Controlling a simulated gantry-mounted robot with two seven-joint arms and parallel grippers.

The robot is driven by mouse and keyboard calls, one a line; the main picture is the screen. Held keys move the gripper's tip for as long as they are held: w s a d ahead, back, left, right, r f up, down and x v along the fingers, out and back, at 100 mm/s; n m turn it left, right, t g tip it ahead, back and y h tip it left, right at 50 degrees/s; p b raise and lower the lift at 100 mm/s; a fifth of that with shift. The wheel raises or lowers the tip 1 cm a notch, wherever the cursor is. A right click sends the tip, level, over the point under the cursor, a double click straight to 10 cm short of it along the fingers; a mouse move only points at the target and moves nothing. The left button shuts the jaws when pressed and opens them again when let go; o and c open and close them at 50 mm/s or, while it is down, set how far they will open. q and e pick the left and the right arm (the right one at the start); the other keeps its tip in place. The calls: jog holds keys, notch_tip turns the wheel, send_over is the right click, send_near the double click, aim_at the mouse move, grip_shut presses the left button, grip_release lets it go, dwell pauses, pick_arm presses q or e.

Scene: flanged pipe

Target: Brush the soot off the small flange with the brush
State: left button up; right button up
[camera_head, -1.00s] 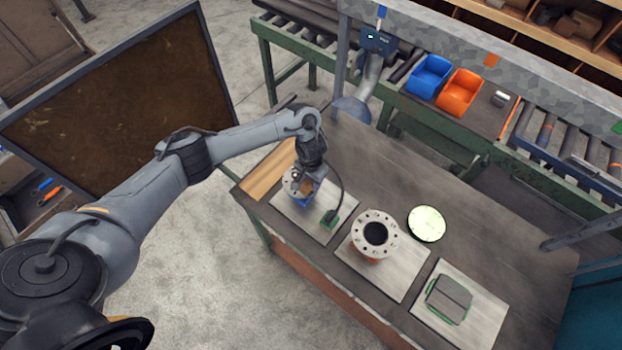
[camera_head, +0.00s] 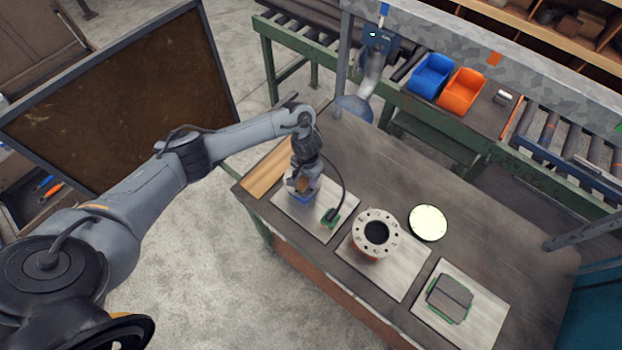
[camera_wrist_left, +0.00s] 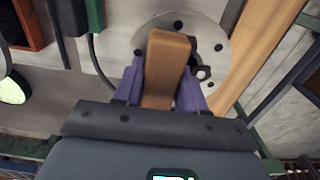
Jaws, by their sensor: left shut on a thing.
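My left gripper (camera_head: 303,182) is over the left plate, at the table's far left end. It is shut on the brush, a brown block (camera_wrist_left: 168,60) between its two purple-looking fingers in the left wrist view. The small flange, a pale grey disc with bolt holes (camera_wrist_left: 215,50), lies under the brush there. In the head view the gripper mostly covers this flange. The brush's underside is hidden, so I cannot tell whether it touches the face. No soot can be made out on the visible part. My right gripper is not in view.
A larger flanged pipe (camera_head: 364,220) stands on the middle plate. A green-edged grey block (camera_head: 450,298) lies on the right plate. A pale round disc (camera_head: 428,222) is behind them. The table's right rear is clear.

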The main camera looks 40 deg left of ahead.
aim_at(292, 172)
pick_arm(q)
jog(key=shift+s+a, duration=0.1)
jog(key=shift+a, duration=1.95)
jog(key=shift+s+a+f, duration=0.1)
jog(key=shift+a+f, duration=0.05)
jog(key=shift+a, duration=1.15)
jog(key=shift+d+p, duration=0.3)
jog(key=shift+d, duration=0.2)
jog(key=shift+d+r+p, duration=0.2)
jog(key=shift+d+p, duration=1)
jog(key=shift+d, duration=0.9)
jog(key=shift+w+d+f+p, duration=0.1)
jog(key=shift+d+p, duration=0.25)
jog(key=shift+d, duration=0.5)
jog(key=shift+w+d+f+p, duration=0.1)
jog(key=shift+d+p, duration=0.2)
jog(key=shift+d, duration=0.55)
jog(key=shift+s+a, duration=0.1)
jog(key=shift+a, duration=1.5)
